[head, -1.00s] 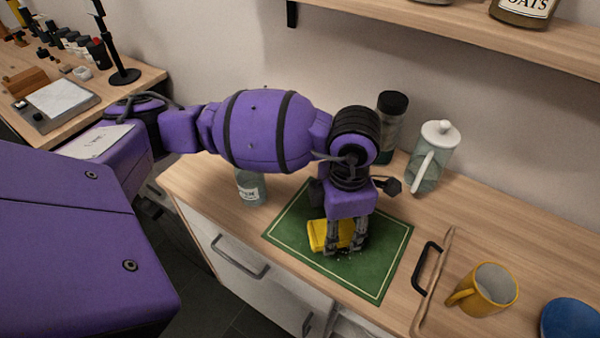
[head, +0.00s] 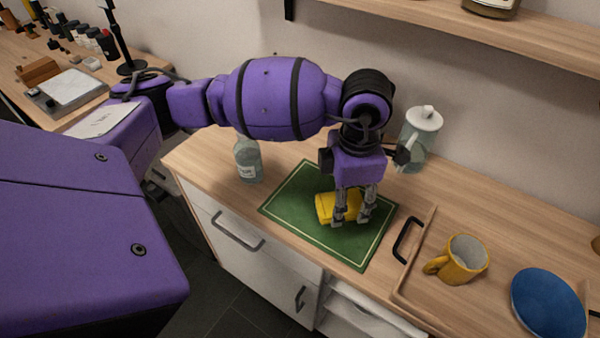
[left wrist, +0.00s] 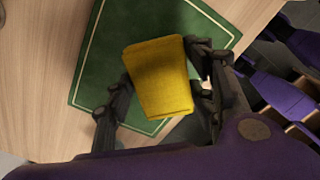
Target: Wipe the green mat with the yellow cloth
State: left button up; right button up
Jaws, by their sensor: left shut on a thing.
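The green mat (head: 288,205) with a pale border line lies flat on the wooden counter. The yellow cloth (head: 325,207), a folded block, is at the middle of the mat. My left gripper (head: 350,221) points down over the mat and is shut on the cloth. In the left wrist view the cloth (left wrist: 160,75) sits between the two fingers, with the mat (left wrist: 105,50) under it. Whether the cloth presses on the mat is hard to tell. The fingers hide part of the mat. My right gripper is not in view.
A clear bottle (head: 248,160) stands just left of the mat. A lidded glass jug (head: 420,140) stands behind. A tray (head: 421,234) with a black handle, holding a yellow mug (head: 462,262) and a blue plate (head: 548,303), is at the right. A shelf (head: 480,30) hangs above.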

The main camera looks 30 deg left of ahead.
pick_arm(q)
notch_tip(320, 180, up, 4)
jog(key=shift+w+f+p, duration=0.1)
jog(key=shift+f+p, duration=0.1)
jog(key=shift+p, duration=0.4)
jog(key=shift+d+r, duration=0.1)
jog(key=shift+r, duration=0.1)
jog(key=shift+f, duration=0.1)
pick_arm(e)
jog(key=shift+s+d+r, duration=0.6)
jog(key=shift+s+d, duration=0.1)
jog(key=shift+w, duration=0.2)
